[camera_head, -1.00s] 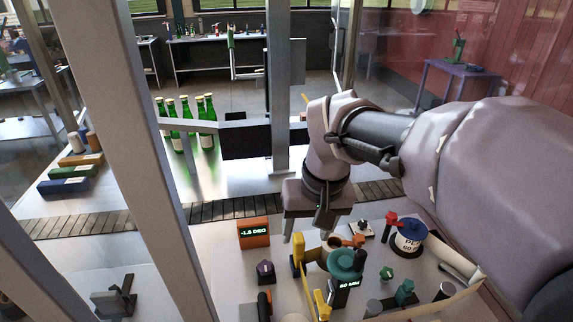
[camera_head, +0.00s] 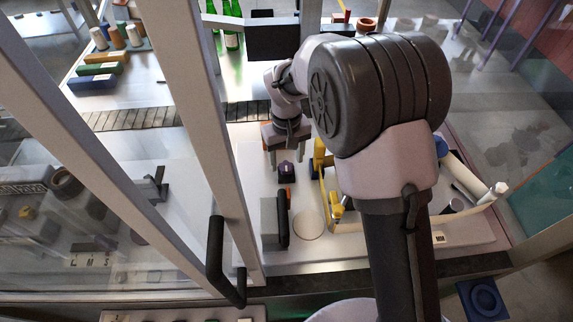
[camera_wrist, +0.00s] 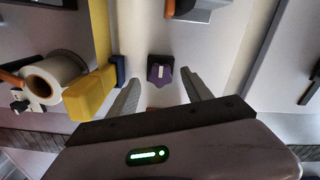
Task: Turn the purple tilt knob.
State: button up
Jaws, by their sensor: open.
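The purple tilt knob (camera_head: 286,169) is a small dark knob with a pale mark on top, standing on the light work surface just in front of my gripper in the head view. In the wrist view the knob (camera_wrist: 160,73) sits between the tips of my two fingers, with a visible gap on each side. My gripper (camera_head: 286,158) is open and empty, pointing down. It also shows in the wrist view (camera_wrist: 160,78). I cannot tell how far the tips are above the knob. The orange degree display is not clearly visible now.
A yellow post (camera_head: 319,156) with a dark blue block stands close to the right of the gripper; it also shows in the wrist view (camera_wrist: 101,85). A grey block with a black handle (camera_head: 282,218) is in front. A glass door frame with a black handle (camera_head: 214,250) stands left.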

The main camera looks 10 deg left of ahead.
notch_tip(320, 180, down, 2)
jog(key=shift+f, duration=0.1)
grip_shut()
jog(key=shift+m, duration=0.4)
jog(key=m+b, duration=0.2)
jog(key=m, duration=0.3)
jog(key=shift+m, duration=0.3)
jog(key=m+b, duration=0.1)
jog(key=m, duration=0.4)
jog(key=shift+a, duration=0.1)
jog(key=shift+m, duration=0.4)
